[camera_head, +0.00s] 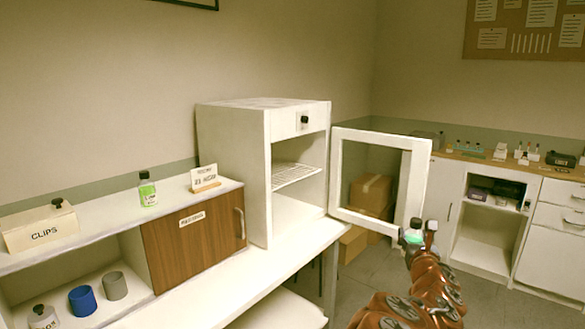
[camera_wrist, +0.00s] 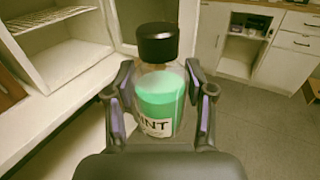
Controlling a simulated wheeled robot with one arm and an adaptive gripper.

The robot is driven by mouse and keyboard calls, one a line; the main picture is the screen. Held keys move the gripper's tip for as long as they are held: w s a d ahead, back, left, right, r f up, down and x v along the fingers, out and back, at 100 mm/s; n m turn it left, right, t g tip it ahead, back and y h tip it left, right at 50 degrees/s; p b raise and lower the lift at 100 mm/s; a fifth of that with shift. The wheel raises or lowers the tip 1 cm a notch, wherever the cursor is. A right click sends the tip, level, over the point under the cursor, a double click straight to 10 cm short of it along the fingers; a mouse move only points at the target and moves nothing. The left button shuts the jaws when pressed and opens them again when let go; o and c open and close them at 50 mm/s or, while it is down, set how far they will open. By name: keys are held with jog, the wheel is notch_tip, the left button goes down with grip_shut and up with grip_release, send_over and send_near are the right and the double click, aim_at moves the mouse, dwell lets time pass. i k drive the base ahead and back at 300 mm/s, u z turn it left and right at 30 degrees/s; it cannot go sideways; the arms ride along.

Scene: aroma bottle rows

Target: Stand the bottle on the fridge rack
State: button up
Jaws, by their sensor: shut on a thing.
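My gripper (camera_wrist: 158,105) is shut on a clear bottle of green liquid (camera_wrist: 160,98) with a black cap and a white label, of which "INT" shows. The bottle is upright in the wrist view. In the head view the held bottle (camera_head: 413,236) is small, in front of the open fridge door's lower right corner. The white fridge (camera_head: 230,170) stands on the counter with its glass door (camera_head: 338,165) swung open to the right. Its wire rack (camera_head: 292,174) is empty where visible; the rack also shows at the wrist view's top left (camera_wrist: 45,18).
The counter (camera_head: 215,285) before the fridge is clear. Cardboard boxes (camera_head: 370,192) show behind the door.

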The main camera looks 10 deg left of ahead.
aim_at(279, 178)
jog(key=u, duration=0.15)
jog(key=i, duration=0.75)
jog(key=u, duration=0.85)
jog(key=i, duration=0.4)
jog(key=u, duration=0.4)
